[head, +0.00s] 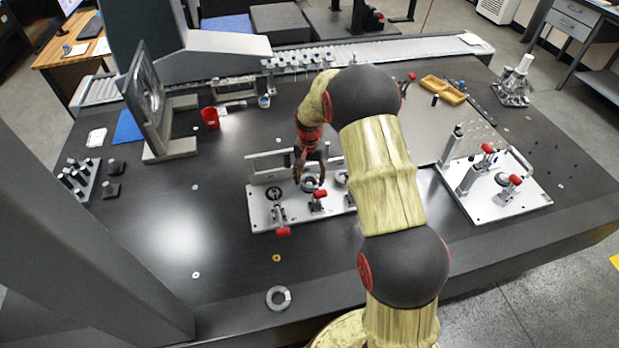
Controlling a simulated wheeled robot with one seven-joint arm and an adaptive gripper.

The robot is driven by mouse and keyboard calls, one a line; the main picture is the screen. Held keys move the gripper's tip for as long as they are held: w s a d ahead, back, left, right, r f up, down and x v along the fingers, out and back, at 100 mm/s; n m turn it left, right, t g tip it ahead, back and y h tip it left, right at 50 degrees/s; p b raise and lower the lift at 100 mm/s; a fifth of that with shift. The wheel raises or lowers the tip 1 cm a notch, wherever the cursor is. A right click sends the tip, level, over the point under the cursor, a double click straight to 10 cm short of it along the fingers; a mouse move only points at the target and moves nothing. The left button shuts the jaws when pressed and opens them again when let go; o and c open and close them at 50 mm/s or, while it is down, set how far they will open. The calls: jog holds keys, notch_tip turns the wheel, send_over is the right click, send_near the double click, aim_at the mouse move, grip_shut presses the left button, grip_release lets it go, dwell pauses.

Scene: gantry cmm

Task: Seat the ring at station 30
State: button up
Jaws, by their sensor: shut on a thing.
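My gripper (308,176) points down over the middle of a light fixture plate (262,219) with red-handled clamps. It is shut on a small pale metal ring (310,186), which is partly hidden by the fingers. The ring is at or just above a seat on the plate; I cannot tell whether it touches. A dark round seat (273,193) shows to its left, and another round part (342,178) to its right, partly behind my arm. No station number is readable. The right end of the plate is hidden by my arm.
A second clamp fixture (495,190) stands at the right. A loose thick grey ring (278,298) lies near the front edge. The dark table is clear at front left.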

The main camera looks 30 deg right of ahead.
jog(key=shift+f, duration=0.6)
dwell(0.3)
jog(key=o, duration=1.6)
